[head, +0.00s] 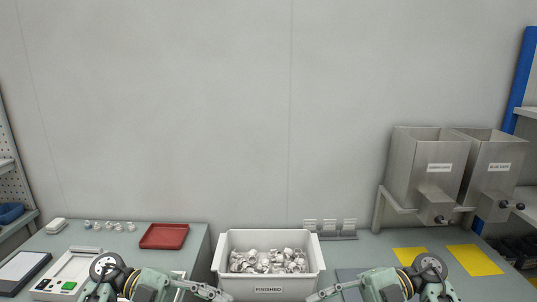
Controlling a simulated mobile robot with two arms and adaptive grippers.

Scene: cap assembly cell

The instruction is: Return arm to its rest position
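My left gripper (207,291) shows at the bottom edge, in front of the left corner of the white FINISHED bin (267,290). My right gripper (326,293) shows at the bottom edge by the bin's right corner, pointing inward. Both are partly cut off by the frame, so I cannot tell whether their fingers are open or shut. I see no object held in either. The bin holds many small white and grey pieces (268,262).
A red tray (164,236), several small pieces (108,226) and a white device with a green button (70,274) are on the left table. A grey rack (330,229) stands behind the bin.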

